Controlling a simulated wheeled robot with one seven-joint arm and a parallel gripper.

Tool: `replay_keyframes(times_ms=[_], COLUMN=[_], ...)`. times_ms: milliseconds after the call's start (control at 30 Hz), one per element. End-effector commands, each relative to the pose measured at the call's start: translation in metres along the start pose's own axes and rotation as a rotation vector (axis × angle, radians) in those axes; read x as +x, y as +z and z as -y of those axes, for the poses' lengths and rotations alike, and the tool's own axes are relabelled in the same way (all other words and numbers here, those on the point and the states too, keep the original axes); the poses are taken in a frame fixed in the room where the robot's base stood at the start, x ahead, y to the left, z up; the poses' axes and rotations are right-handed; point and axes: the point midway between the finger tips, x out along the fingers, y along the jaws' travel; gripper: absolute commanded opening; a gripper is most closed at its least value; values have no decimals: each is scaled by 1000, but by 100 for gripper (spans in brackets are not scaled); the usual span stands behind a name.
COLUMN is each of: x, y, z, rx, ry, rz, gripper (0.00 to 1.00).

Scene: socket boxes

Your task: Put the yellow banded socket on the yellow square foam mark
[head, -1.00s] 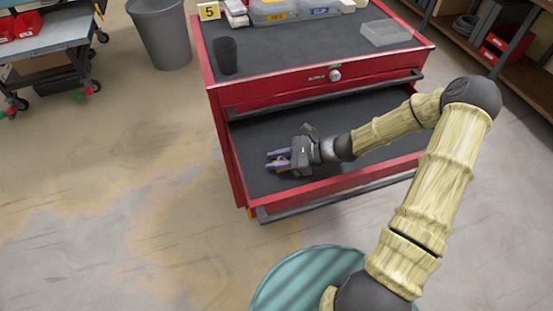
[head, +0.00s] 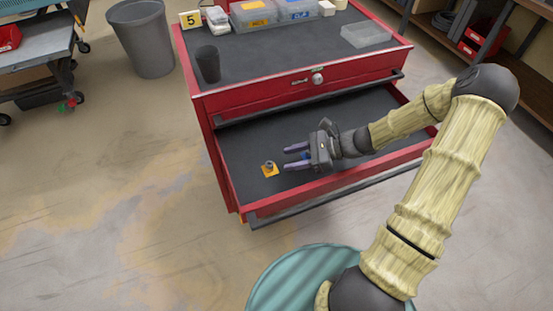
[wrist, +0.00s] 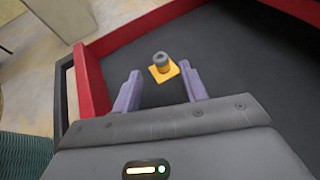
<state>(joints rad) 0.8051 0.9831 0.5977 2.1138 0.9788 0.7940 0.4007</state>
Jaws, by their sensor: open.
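A small grey socket (head: 269,164) stands upright on the yellow square foam mark (head: 272,174) in the open drawer. In the wrist view the socket (wrist: 161,58) sits on the mark (wrist: 164,75), ahead of and between my finger lines. A yellow band on the socket cannot be made out clearly. My gripper (head: 287,158) is open and empty, low over the drawer floor to the right of the socket. Its two purple fingers are apart from the socket, and nothing is held between them.
The red drawer's front wall (head: 330,184) runs close beside my gripper. The dark drawer floor (head: 240,140) is otherwise clear. On the cabinet top stand a black cup (head: 208,64), a clear tray (head: 366,35) and labelled bins (head: 254,14).

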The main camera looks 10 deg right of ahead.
Motion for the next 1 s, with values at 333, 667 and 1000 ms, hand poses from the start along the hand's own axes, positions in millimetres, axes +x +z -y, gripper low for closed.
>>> replay_keyframes(times_ms=[333, 667, 1000], x=[-29, -28, -28], y=[0, 0, 0], z=[0, 0, 0], rx=[0, 0, 0], ry=[1, 1, 1], rz=[1, 1, 1], gripper=[43, 43, 43])
